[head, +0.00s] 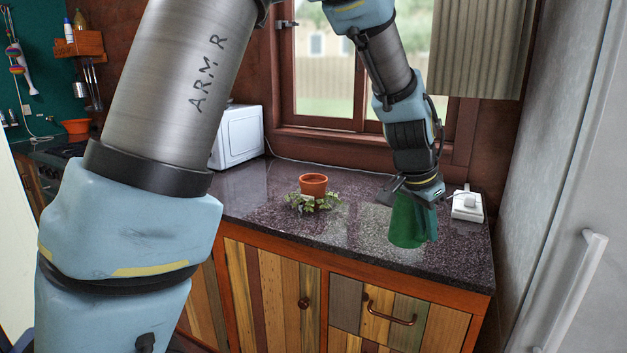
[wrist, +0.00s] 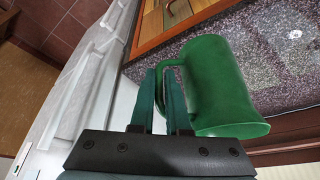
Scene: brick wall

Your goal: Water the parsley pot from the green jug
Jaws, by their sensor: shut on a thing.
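The green jug (head: 406,226) is at the right part of the counter in the head view, below my gripper (head: 420,192). In the wrist view the jug (wrist: 222,85) lies to the right of my gripper's fingers (wrist: 162,78), which are shut on its handle. I cannot tell whether its base touches the counter, or what is inside it.
The dark speckled counter (head: 265,190) is clear between pot and jug. A white socket box (head: 467,205) with a plug and cable sits right of my gripper. A white appliance (head: 238,135) stands at the back left. The window is behind, a tall grey door at right.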

